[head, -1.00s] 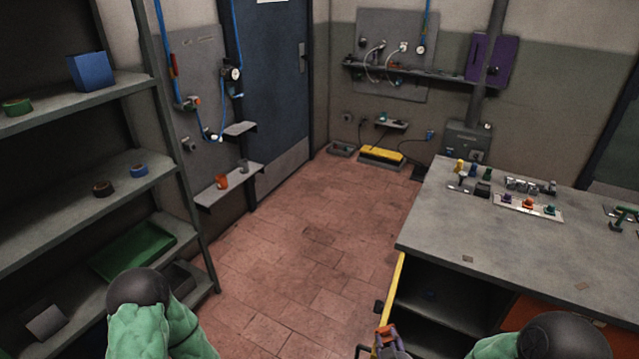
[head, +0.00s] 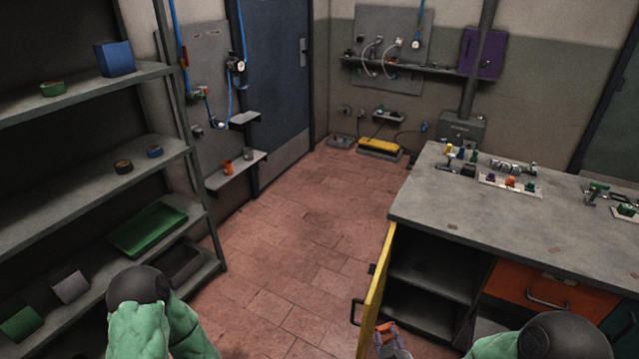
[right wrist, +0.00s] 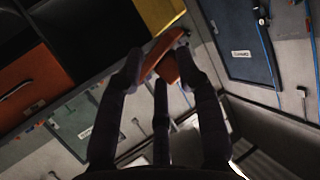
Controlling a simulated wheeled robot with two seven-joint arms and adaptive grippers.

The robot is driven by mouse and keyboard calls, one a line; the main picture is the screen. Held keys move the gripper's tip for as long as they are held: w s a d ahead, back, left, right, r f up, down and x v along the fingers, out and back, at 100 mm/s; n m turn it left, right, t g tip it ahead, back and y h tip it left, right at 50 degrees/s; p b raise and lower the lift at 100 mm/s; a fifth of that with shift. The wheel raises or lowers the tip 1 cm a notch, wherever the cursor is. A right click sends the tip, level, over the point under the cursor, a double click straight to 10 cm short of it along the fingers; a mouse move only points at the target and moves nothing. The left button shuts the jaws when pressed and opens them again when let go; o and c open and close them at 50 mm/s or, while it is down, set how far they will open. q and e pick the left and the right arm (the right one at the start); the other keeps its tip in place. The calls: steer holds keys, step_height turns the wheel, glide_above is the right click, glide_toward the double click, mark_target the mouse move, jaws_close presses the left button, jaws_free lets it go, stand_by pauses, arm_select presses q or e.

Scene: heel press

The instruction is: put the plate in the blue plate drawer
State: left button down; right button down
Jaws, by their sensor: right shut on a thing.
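My right gripper (head: 388,330) is low in the head view, beside the open yellow door of the bench. In the right wrist view its fingers (right wrist: 160,68) are shut on a flat orange piece (right wrist: 158,50), which may be the plate; only part of it shows. The bench front has an orange drawer (head: 535,289), shut, and a dark blue-green drawer front (head: 624,325) at the right edge, partly cut off. I cannot tell whether that is the blue plate drawer. My left gripper is out of view.
The yellow door (head: 374,290) stands open before an empty-looking cabinet (head: 430,270). The bench top (head: 430,205) carries small fittings towards its back. A shelf rack (head: 160,150) with boxes and a green tray (head: 147,230) stands left. The tiled floor (head: 290,250) between is clear.

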steer(key=shift+s+r, duration=0.15)
steer(key=shift+r, duration=0.1)
steer(key=shift+w+f, duration=0.3)
steer(key=shift+w, duration=0.2)
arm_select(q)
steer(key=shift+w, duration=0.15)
arm_select(e)
steer(key=shift+s+r, duration=0.15)
steer(key=shift+s, duration=0.05)
